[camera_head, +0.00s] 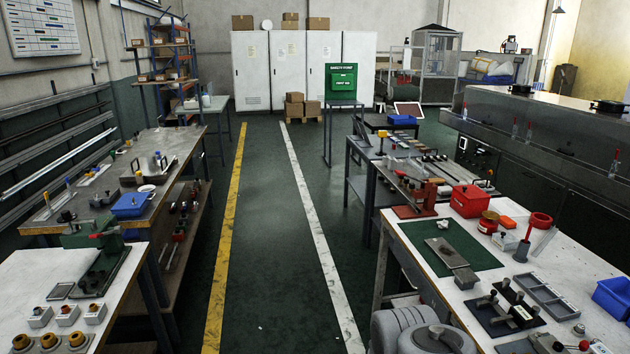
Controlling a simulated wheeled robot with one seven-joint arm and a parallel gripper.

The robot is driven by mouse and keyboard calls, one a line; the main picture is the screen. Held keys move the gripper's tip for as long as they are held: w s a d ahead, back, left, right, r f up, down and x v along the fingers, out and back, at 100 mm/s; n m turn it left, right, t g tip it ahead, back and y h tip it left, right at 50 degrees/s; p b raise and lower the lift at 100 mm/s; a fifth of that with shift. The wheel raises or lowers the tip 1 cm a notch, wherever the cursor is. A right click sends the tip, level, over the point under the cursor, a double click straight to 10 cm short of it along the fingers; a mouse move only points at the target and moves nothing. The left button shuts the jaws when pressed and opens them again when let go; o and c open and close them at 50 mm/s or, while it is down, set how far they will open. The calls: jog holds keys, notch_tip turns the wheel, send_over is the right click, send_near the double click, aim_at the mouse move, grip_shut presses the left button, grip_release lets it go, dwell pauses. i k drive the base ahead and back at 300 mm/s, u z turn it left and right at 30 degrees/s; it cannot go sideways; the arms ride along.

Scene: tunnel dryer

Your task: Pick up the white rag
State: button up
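A small white crumpled thing (443,224) lies at the back of the dark green mat (425,247) on the right-hand white-topped bench. It looks like the white rag, but it is too small to be sure. A pale flat thing (147,188) lies on the left bench beside the blue box; I cannot tell what it is. My gripper is not in view, so its state does not show. Grey rounded parts at the bottom centre look like my own arm.
The right bench (575,255) holds a red box (470,201), a grey tray (545,296) and a blue bin (612,298). Crowded benches line the left. The aisle between yellow (226,250) and white (318,240) floor lines is clear. A green box (341,82) stands at the back.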

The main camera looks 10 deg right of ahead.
aim_at(442, 224)
jog(key=i, duration=3.55)
jog(key=z, duration=1.55)
